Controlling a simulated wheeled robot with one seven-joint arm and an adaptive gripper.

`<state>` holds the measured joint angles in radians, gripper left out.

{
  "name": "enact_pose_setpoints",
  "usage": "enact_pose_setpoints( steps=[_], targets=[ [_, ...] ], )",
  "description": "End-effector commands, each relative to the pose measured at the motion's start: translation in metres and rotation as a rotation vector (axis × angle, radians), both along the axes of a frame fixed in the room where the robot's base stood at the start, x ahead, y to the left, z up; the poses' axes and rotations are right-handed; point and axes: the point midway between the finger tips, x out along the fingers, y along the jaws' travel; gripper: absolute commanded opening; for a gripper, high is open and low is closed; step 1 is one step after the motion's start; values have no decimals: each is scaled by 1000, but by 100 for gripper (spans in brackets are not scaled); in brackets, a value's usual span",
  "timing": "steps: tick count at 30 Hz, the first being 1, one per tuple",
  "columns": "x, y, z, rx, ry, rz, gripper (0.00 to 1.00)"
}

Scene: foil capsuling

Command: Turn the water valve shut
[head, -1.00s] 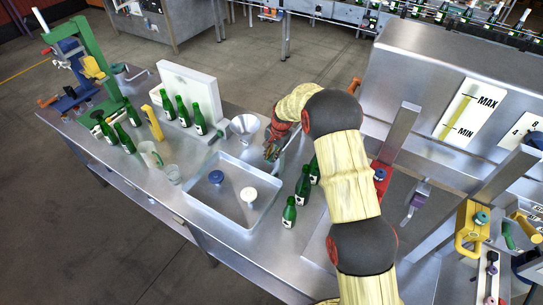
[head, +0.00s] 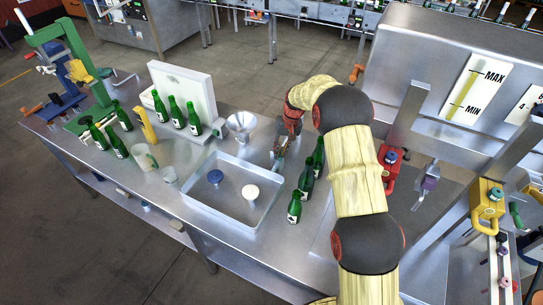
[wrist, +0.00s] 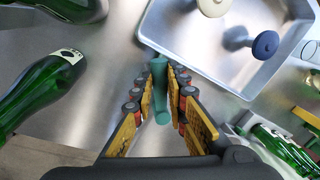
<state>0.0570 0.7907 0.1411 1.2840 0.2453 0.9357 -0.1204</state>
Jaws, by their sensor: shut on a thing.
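My gripper (head: 281,146) is low over the steel bench, just behind the far right corner of the shallow tray. In the wrist view, its two yellow-padded fingers (wrist: 160,100) close on a slim teal handle (wrist: 158,76) that stands between them.
The tray (head: 199,202) holds a blue-topped stopper (head: 215,177) and a white-topped one (head: 250,192). Green bottles (head: 305,182) stand close to the right of my gripper. A funnel (head: 241,123) is to its left. A red clamp (head: 389,165) is right of my arm.

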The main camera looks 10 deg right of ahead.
Motion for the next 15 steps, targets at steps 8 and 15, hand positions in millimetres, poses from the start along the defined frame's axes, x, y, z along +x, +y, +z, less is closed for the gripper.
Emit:
enact_pose_setpoints(
  steps=[8,15],
  targets=[
    [4,-17,-1,-1,-3,262,0],
    [9,-29,0,-2,-3,490,0]
  ],
)
